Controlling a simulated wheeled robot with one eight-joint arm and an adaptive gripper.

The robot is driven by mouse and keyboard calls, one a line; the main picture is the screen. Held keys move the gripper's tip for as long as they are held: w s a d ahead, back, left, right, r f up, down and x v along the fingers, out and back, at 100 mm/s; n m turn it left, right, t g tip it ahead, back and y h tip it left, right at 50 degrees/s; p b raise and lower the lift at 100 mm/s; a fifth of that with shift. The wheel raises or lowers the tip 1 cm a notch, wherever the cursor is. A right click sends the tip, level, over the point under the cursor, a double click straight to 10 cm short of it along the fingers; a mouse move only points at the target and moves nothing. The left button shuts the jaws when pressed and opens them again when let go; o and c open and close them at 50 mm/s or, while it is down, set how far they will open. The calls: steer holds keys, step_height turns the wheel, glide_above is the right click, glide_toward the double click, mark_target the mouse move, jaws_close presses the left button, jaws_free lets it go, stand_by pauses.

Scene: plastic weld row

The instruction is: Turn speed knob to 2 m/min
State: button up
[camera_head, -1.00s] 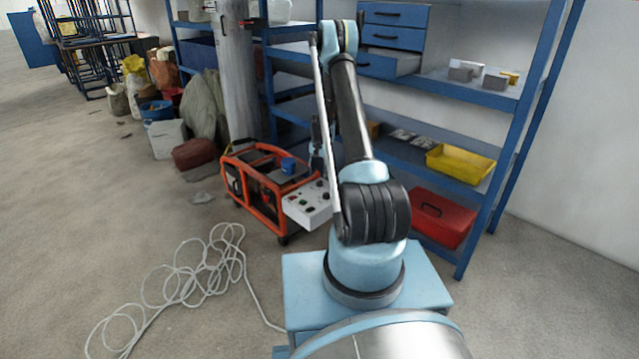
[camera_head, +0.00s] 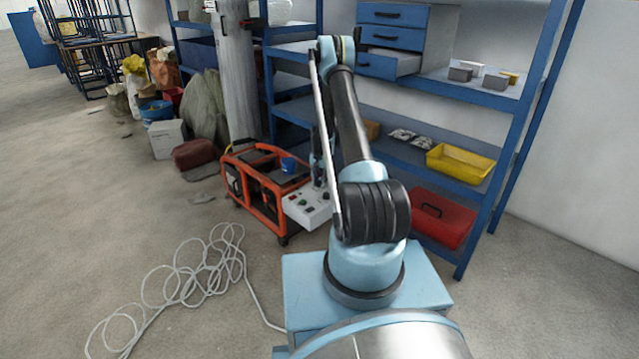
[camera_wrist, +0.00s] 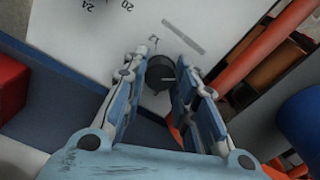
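In the wrist view a dark round knob (camera_wrist: 160,73) sits on a white panel (camera_wrist: 105,45). My gripper (camera_wrist: 160,66) is open, with one finger on each side of the knob. I cannot tell whether the fingers touch it. The panel carries upturned numbers 24 and 20, a grey strip and a small mark; no 2 m/min label is legible. In the head view the white control box (camera_head: 306,208) with several knobs and buttons is on the front of an orange-framed machine (camera_head: 262,190).
An orange frame bar (camera_wrist: 255,50) and a blue object (camera_wrist: 302,122) lie right of the fingers in the wrist view. Blue shelving (camera_head: 420,165) with a yellow bin (camera_head: 460,163) and red toolbox (camera_head: 443,216) stands behind my arm. A pale cable (camera_head: 195,280) lies coiled on the floor at left.

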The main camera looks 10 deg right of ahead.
steer(key=shift+c, duration=0.5)
steer(key=shift+n, duration=1.3)
steer(key=o, duration=1.1)
step_height(320, 180, up, 12)
steer(key=shift+f, duration=0.1)
